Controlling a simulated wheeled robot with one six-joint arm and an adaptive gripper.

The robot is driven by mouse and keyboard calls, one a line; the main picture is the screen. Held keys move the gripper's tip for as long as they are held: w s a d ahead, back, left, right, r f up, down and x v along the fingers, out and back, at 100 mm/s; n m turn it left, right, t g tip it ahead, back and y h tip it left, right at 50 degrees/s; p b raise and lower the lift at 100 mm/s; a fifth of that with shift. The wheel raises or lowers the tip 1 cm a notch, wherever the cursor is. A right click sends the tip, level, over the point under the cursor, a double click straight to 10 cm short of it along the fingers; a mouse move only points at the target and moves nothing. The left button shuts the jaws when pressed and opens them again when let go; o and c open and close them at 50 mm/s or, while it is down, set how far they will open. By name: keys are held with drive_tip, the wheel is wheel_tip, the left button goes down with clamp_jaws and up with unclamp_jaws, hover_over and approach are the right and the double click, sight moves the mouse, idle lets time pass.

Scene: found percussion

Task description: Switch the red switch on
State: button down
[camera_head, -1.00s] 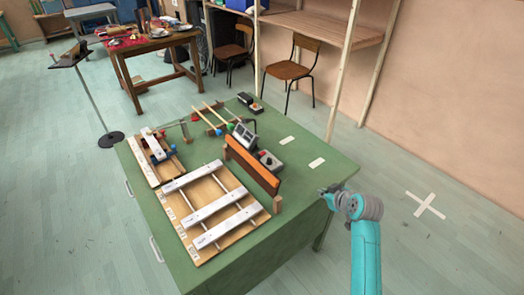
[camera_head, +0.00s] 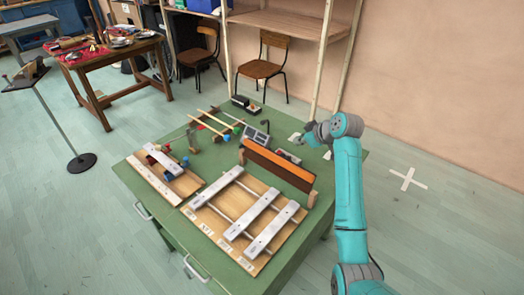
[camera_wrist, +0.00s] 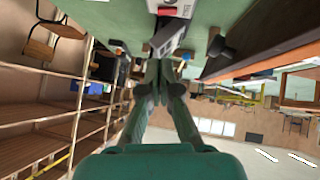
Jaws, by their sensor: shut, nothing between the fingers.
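A small grey box (camera_head: 287,157) stands on the green table behind the long brown board, partly hidden by it. In the wrist view a light grey box (camera_wrist: 184,9) at the top edge carries a small red part (camera_wrist: 167,12), which looks like the red switch; its position cannot be told. My gripper (camera_head: 298,139) is shut and empty, above the table's far right part, close to the grey box in the picture. In the wrist view its fingers (camera_wrist: 160,72) meet just below a silver panel-like device (camera_wrist: 167,38).
The brown board (camera_head: 275,166) stands upright on the green table (camera_head: 150,206) in front of the box. Wooden frames with metal bars (camera_head: 262,222) fill the near side. A sloped grey device (camera_head: 254,135) and a black box (camera_head: 246,104) stand farther back.

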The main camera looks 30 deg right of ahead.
drive_tip(key=x, duration=0.7)
drive_tip(key=a+x, duration=0.1)
drive_tip(key=x, duration=0.2)
drive_tip(key=shift+w+r, duration=0.3)
drive_tip(key=shift+w, duration=0.1)
drive_tip(key=f, duration=0.3)
drive_tip(key=shift+d, duration=0.3)
drive_tip(key=shift+d+f, duration=0.1)
drive_tip(key=shift+f, duration=0.35)
